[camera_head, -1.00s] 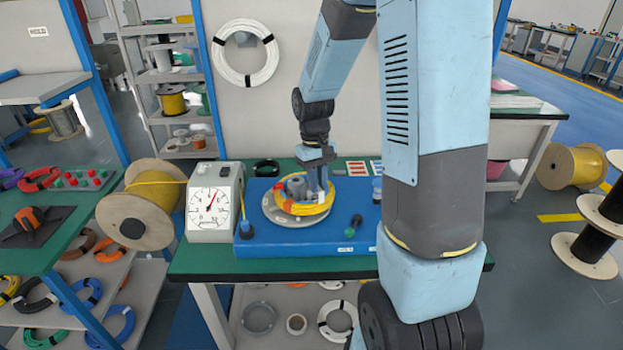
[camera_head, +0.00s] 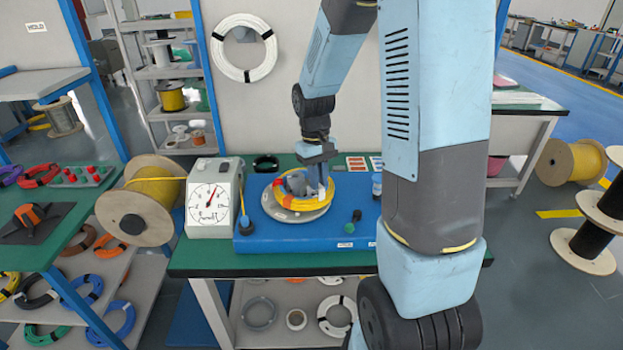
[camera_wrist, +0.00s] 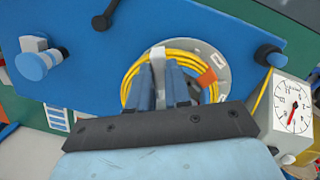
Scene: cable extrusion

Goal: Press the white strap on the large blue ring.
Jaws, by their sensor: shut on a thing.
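A yellow cable ring (camera_head: 322,206) lies on a round grey turntable (camera_head: 296,217) on the blue machine base (camera_head: 262,238); it also shows in the wrist view (camera_wrist: 135,77). A white strap (camera_wrist: 158,55) crosses this ring. An orange strap (camera_wrist: 207,77) is on the ring to its right. My gripper (camera_wrist: 160,80) is at the ring, its fingers on either side of the white strap and shut on it. In the head view my gripper (camera_head: 322,187) hides part of the ring. Blue rings (camera_head: 80,297) lie on the lower left shelf; I see no white strap on them.
A dial gauge box (camera_head: 213,198) stands left of the turntable, with a yellow cable spool (camera_head: 160,187) beyond it. The green table edge (camera_head: 280,268) is clear in front.

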